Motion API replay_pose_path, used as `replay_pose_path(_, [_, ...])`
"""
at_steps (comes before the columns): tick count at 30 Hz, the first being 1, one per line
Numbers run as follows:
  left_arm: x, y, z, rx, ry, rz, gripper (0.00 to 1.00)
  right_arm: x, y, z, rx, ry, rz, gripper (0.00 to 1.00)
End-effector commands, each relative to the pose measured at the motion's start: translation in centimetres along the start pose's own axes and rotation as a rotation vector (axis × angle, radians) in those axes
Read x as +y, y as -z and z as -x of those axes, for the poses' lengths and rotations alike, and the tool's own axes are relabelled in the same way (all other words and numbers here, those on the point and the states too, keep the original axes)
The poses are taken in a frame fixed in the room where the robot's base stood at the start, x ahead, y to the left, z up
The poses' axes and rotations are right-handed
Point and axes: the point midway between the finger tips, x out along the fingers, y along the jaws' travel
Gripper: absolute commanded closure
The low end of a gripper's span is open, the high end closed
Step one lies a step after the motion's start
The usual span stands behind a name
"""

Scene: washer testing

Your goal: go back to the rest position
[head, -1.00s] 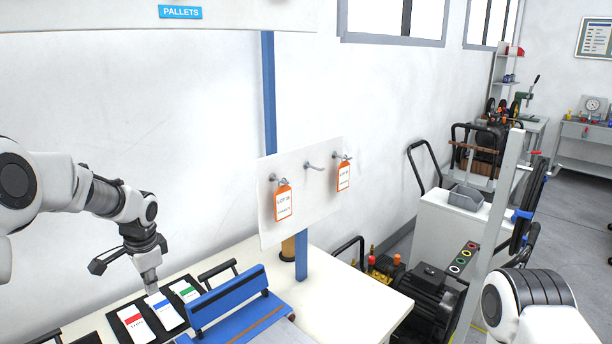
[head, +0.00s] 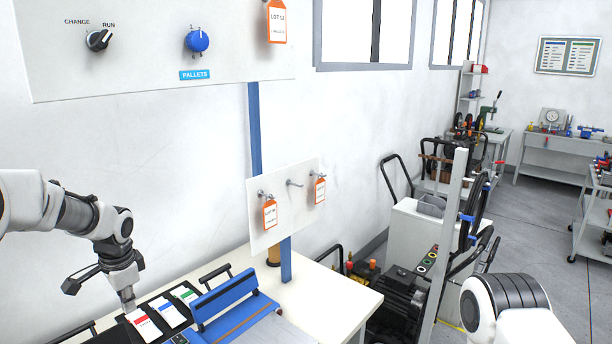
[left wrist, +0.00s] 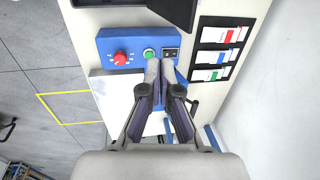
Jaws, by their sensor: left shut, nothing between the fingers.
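My left gripper (head: 128,306) hangs fingers down at the lower left of the head view, beside the black card holder with red, blue and green marked cards (head: 170,315). Its fingers are shut with nothing between them. In the left wrist view the shut fingers (left wrist: 160,68) reach toward a blue control box (left wrist: 110,48) with a red knob and a green button. Whether they touch it cannot be told. My right gripper is out of view; only a white link of my right arm shows at the lower right.
A blue fixture (head: 225,298) stands on the white bench (head: 342,300). A white panel (head: 253,225) with orange lot tags hangs on a blue post (head: 255,130) behind it. A dark motor unit (head: 400,297) stands right of the bench. Open floor shows farther right.

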Motion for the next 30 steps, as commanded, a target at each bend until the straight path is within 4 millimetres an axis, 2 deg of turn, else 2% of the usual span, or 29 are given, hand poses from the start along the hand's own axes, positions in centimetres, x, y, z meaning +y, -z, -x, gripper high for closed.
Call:
replay_pose_path(5, [2.7, 0.3, -3.8, 0.011, -0.027, 0.027, 1.0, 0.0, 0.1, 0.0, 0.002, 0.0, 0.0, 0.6])
replay_pose_path(11, [7.0, 0.2, -8.9, 0.029, -0.067, 0.083, 1.0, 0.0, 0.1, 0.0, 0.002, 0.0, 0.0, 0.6])
replay_pose_path(17, [13.4, -1.2, -14.9, 0.042, -0.12, 0.179, 1.0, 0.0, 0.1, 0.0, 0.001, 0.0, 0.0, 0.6])
replay_pose_path(20, [18.0, -3.1, -18.4, 0.038, -0.154, 0.257, 1.0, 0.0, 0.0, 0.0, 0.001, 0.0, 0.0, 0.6])
replay_pose_path(24, [25.3, -7.2, -22.3, 0.022, -0.19, 0.398, 1.0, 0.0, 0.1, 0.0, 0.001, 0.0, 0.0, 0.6])
replay_pose_path(27, [29.9, -10.6, -23.8, 0.002, -0.199, 0.502, 1.0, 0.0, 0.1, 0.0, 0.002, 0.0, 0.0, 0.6])
replay_pose_path(30, [33.8, -14.2, -24.2, -0.022, -0.194, 0.598, 1.0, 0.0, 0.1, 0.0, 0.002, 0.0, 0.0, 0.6])
